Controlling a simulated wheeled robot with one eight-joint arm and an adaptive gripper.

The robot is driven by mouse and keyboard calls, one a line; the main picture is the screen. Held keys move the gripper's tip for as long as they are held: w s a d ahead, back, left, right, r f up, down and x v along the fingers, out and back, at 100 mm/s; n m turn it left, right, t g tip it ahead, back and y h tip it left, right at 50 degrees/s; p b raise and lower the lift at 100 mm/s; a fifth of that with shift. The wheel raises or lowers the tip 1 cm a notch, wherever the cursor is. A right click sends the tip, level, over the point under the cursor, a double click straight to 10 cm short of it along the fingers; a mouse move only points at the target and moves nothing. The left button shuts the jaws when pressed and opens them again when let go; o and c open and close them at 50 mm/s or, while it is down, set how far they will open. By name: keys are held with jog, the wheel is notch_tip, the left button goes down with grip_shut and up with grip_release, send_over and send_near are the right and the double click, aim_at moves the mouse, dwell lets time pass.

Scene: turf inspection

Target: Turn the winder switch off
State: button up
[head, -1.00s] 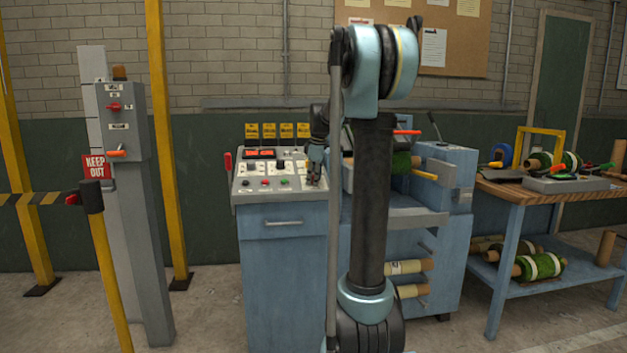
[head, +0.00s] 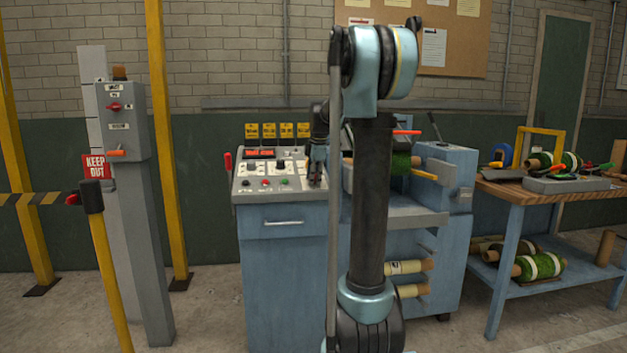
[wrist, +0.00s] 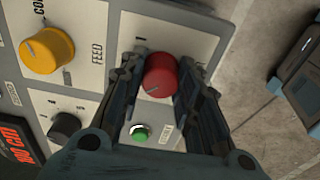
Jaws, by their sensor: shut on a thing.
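The control panel (head: 240,186) tops a blue cabinet left of my arm. In the wrist view a red rotary knob (wrist: 160,72), with a pale pointer line, sits on a white plate of that panel. My gripper (wrist: 163,80) is shut on the red knob, one finger on each side. A green lit button (wrist: 140,132) lies just beside it. The plate's lettering is partly hidden, so I cannot read the knob's name or setting. In the head view my gripper (head: 316,178) is at the panel's right end and hides the knob.
A yellow knob (wrist: 48,49) marked FEED and a black knob (wrist: 65,126) are left of the fingers. A winding machine (head: 445,165) stands right of the cabinet. A grey post box (head: 122,125) and yellow posts stand left.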

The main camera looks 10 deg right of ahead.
jog(key=shift+w, duration=0.1)
jog(key=o, duration=1.1)
jog(key=shift+c, duration=0.2)
jog(key=shift+r, duration=0.15)
jog(key=v, duration=1.1)
jog(key=shift+r, duration=0.3)
jog(key=shift+d, duration=0.1)
jog(key=s+f+m+g, duration=0.1)
jog(key=s+f+m, duration=0.8)
jog(key=s+f, duration=0.7)
jog(key=s+f+m, duration=0.9)
jog(key=s+f, duration=0.8)
jog(key=s, duration=0.7)
jog(key=shift+s+g, duration=0.4)
